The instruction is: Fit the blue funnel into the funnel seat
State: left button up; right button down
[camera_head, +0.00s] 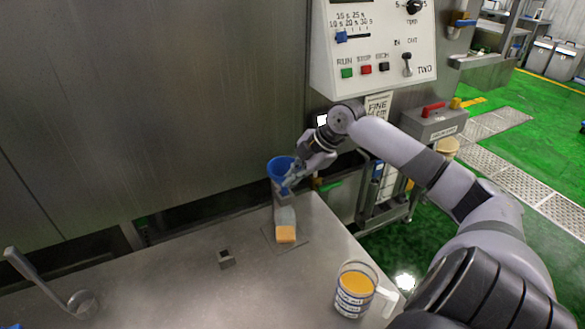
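The blue funnel (277,166) is at the back right corner of the steel table, with its wide mouth up. My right gripper (288,186) is at the funnel's right front side and overlaps its rim in the picture. The fingers are small and partly merge with the funnel, so I cannot tell whether they are closed on it. Below the funnel is a grey upright piece (285,215), which may be the funnel seat; the funnel's lower end is hidden. My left gripper is not in view.
A measuring jug (354,290) with orange contents is front right, a ladle (80,302) front left. A control panel (375,50) hangs behind.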

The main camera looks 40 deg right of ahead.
jog(key=shift+f+b, duration=0.6)
jog(key=shift+f, duration=0.95)
jog(key=c, duration=1.7)
grip_release()
jog(key=v, duration=1.2)
jog(key=shift+s, duration=0.1)
